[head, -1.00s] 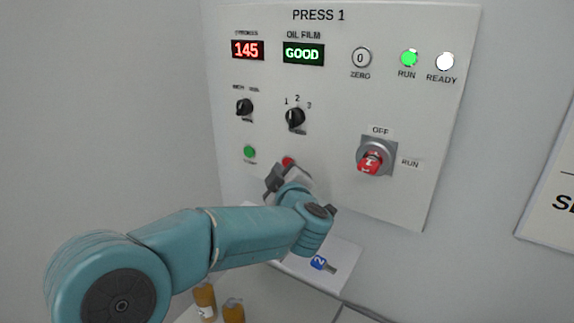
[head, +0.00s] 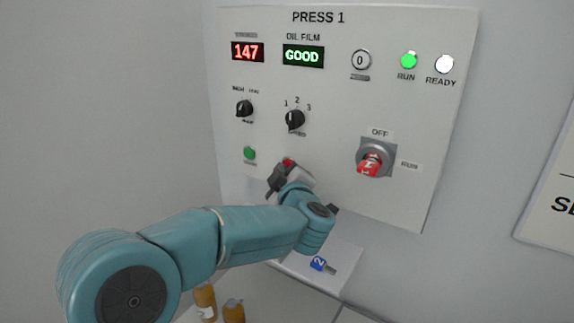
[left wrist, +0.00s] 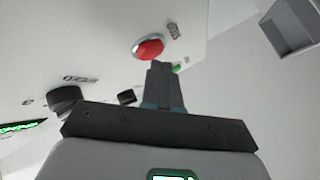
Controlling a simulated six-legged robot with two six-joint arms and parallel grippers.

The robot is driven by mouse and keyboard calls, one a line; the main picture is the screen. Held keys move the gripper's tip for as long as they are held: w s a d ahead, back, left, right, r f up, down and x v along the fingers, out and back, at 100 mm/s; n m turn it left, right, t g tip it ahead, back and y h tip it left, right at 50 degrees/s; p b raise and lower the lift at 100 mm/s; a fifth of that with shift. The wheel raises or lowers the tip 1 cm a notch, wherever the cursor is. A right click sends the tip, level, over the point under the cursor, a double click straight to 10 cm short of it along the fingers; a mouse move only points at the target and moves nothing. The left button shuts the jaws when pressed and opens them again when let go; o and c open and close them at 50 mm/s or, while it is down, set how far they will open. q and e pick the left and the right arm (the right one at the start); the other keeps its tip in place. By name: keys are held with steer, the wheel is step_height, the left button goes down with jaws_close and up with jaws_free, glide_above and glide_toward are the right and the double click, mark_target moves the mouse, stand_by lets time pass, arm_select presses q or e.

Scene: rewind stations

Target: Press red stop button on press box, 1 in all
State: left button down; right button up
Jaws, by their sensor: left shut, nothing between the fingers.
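The press box (head: 340,185) is a white panel labelled PRESS 1 on the wall. Its red stop button (head: 288,162) sits low on the panel, mostly covered by my gripper in the head view. In the left wrist view the red button (left wrist: 149,48) shows as a red dome in a pale ring. My left gripper (head: 281,178) is shut and empty, right in front of the panel at the button. In the wrist view its fingertips (left wrist: 160,66) are just beside the button's edge; I cannot tell whether they touch. My right gripper is not in view.
A green button (head: 249,153) is left of the red one. Black knobs (head: 295,119) sit above, and a red rotary switch (head: 370,164) is to the right. The run lamp (head: 409,60) glows green. A blue tag (head: 319,263) and amber bottles (head: 233,311) are below.

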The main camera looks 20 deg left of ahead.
arm_select(q)
steer(key=shift+w, duration=0.4)
stand_by(0.6)
steer(key=shift+s, duration=0.2)
steer(key=shift+s+a, duration=0.1)
steer(key=shift+s, duration=0.55)
steer(key=shift+s+a+b, duration=0.2)
steer(key=shift+s+b, duration=0.45)
steer(key=shift+s, duration=0.6)
steer(key=shift+s+a+b, duration=0.15)
steer(key=shift+s+b, duration=0.45)
steer(key=shift+s, duration=0.6)
